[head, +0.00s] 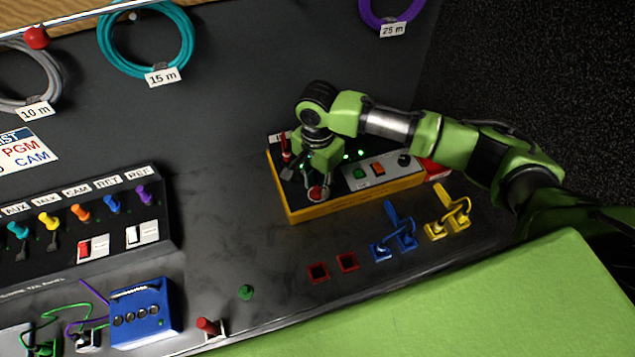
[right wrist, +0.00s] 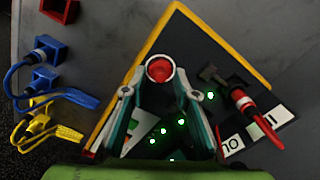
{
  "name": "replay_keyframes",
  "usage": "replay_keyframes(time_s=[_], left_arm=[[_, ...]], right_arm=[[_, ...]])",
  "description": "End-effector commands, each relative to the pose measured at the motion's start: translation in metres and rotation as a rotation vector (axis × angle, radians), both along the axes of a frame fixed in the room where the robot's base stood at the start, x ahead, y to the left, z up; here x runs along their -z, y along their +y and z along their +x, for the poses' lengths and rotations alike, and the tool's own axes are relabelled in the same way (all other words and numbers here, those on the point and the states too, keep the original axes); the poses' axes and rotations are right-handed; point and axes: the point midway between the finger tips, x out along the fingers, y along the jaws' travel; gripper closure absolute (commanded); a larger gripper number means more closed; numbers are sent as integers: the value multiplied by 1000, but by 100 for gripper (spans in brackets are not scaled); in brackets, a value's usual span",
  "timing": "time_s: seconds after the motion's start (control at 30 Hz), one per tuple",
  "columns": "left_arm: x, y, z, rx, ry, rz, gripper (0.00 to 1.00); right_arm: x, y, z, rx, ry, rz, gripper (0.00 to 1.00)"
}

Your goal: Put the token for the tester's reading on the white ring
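The tester (head: 330,205) is a yellow-edged box with a dark top, several lit green lights, a red round button (head: 316,193), and a red plug (head: 287,157) at its left end. My right gripper (head: 308,178) is over the tester. In the right wrist view its fingers (right wrist: 164,92) are apart, with the red button (right wrist: 160,69) between their tips and nothing held. A green token-like piece (head: 246,292) lies on the desk. A red peg-like piece (head: 207,326) stands near the front edge beside something white. I cannot clearly make out a white ring. My left gripper is out of view.
Red sockets (head: 318,272), blue plugs (head: 403,238) and yellow plugs (head: 450,215) sit in front of the tester. A switch panel (head: 90,215) and a blue box (head: 145,313) stand left. Cable coils (head: 188,45) hang behind. The desk (head: 220,210) between is mostly clear.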

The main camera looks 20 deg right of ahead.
Motion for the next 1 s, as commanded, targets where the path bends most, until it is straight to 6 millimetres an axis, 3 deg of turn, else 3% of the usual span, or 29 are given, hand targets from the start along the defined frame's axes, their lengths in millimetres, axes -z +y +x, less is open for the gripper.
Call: replay_keyframes(time_s=[0.13,0.27,0.7,1.0], left_arm=[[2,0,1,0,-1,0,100],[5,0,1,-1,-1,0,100],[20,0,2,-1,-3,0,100],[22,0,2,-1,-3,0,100]], right_arm=[[-2,0,0,0,-1,0,72],[-18,0,1,0,-3,2,72],[-105,1,1,0,-2,2,72],[-123,0,0,0,1,0,72]])
